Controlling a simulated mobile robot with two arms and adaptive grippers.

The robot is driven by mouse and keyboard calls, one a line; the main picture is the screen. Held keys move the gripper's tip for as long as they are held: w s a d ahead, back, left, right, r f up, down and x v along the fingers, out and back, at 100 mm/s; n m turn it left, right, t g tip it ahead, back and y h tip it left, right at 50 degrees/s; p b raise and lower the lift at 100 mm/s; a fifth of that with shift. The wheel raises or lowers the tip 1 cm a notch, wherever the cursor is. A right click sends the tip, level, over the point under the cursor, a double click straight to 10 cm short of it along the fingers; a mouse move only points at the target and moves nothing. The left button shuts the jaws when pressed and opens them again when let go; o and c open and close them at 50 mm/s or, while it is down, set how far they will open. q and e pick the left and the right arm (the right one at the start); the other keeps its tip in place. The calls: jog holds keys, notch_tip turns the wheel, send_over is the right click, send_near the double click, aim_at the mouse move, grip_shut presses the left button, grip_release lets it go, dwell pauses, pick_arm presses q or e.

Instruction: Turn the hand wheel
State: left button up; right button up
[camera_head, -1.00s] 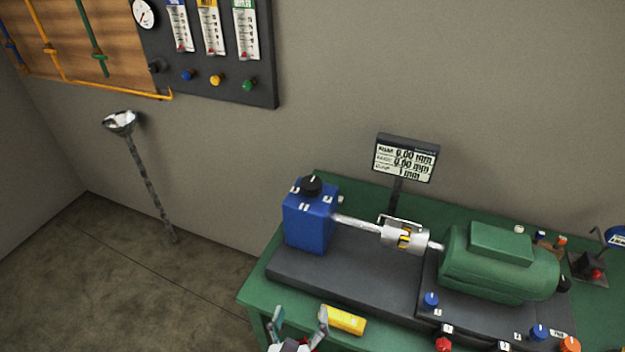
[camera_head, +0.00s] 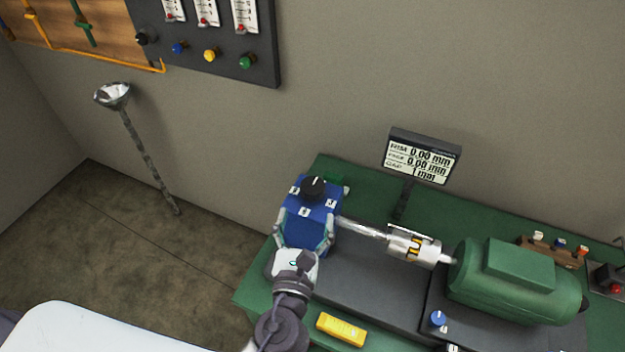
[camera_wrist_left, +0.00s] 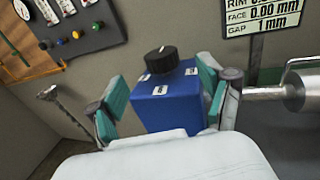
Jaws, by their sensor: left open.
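A black knob (camera_head: 313,187) with a white pointer mark sits on top of a blue box (camera_head: 305,215); nothing else near my gripper looks like a hand wheel. My left gripper (camera_head: 304,234) is open at the near side of the box, below the knob. In the left wrist view, the knob (camera_wrist_left: 161,60) stands above and between the teal finger pads, and the blue box (camera_wrist_left: 168,103) lies between my left gripper's fingers (camera_wrist_left: 163,88). I cannot tell whether the pads touch the box. My right gripper is not in view.
A shaft and silver coupling (camera_head: 412,248) join the box to a green motor (camera_head: 515,283) on the green table (camera_head: 253,292). A yellow block (camera_head: 341,330) lies at the near edge. A small display (camera_head: 422,158) stands behind. A wall panel (camera_head: 258,85) hangs at upper left.

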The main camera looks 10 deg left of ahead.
aim_at(311, 195)
pick_arm(q)
jog(key=w+p, duration=0.1)
jog(key=w, duration=0.6)
jog(key=shift+a+p, duration=0.2)
jog(key=shift+p, duration=0.1)
jog(key=shift+w, duration=0.4)
jog(key=shift+w+a, duration=0.1)
jog(key=shift+w, duration=0.25)
jog(key=c, duration=1.2)
jog(key=shift+o, duration=0.2)
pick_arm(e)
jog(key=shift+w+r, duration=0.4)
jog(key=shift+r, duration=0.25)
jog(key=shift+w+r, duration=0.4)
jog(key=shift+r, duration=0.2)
pick_arm(q)
jog(key=shift+m+h+p, duration=0.3)
jog(key=shift+h, duration=0.1)
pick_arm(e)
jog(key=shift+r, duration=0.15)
